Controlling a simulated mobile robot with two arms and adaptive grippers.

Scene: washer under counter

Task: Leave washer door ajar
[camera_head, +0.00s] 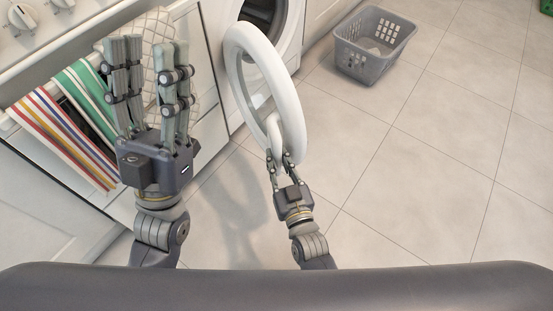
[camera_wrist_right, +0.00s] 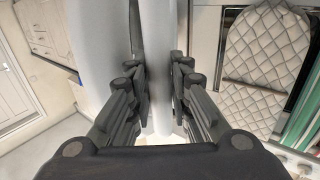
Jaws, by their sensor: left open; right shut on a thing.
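The washer (camera_head: 222,62) is a white machine under the counter, with its dark round opening (camera_head: 262,14) partly visible at the top of the head view. Its white ring-shaped door (camera_head: 290,100) stands swung wide open, out over the floor. My right gripper (camera_head: 283,160) is shut on the door's near rim. In the right wrist view the fingers (camera_wrist_right: 160,90) close on the rim from both sides. My left gripper (camera_head: 150,60) is open and empty, raised in front of the oven front and towels, left of the door. The door's hinge is not clearly visible.
A striped towel (camera_head: 62,140), a green-striped towel (camera_head: 88,95) and a quilted cloth (camera_head: 205,75) hang at the left.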

